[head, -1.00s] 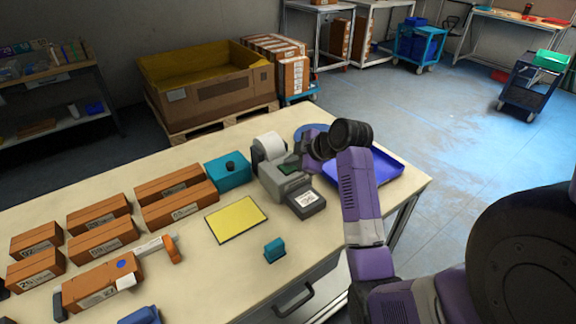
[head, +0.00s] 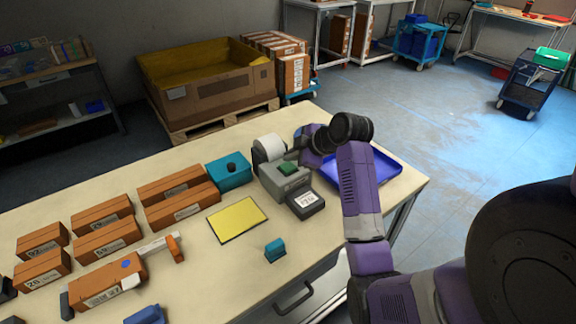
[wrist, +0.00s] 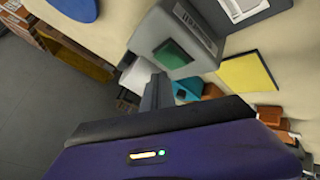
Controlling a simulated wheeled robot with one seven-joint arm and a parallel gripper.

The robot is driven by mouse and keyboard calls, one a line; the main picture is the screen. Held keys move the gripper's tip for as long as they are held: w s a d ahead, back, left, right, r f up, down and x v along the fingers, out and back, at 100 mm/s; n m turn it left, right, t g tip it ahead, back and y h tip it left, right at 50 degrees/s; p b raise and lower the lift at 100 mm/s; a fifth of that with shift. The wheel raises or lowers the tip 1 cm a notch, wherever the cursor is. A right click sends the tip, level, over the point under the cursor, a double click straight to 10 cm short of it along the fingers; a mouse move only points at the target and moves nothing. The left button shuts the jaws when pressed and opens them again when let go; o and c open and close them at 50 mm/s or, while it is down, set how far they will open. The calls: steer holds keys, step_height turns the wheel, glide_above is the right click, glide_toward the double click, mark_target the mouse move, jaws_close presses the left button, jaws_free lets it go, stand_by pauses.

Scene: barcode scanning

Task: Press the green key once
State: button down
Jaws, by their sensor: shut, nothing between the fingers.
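The green key (head: 288,168) is a square block on top of a grey device (head: 286,184) on the table. It also shows in the wrist view (wrist: 173,54), at the upper middle, on the device's grey face. My gripper (head: 297,153) is just behind and above the key, near the device's far side. In the wrist view my closed dark fingers (wrist: 157,84) point up toward the device and end just below the key in the picture. Nothing is held. A gap shows between fingertips and key in the head view; contact looks absent.
A white paper roll (head: 269,148) and a teal box (head: 229,171) stand left of the device. A small dark terminal (head: 306,203) sits in front. A blue tray (head: 384,168) lies right, behind my arm. A yellow mat (head: 237,219) and several orange boxes (head: 107,240) lie left.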

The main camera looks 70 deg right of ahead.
mark_target(291, 168)
steer(key=shift+r+p, duration=1.8)
steer(key=shift+r, duration=0.55)
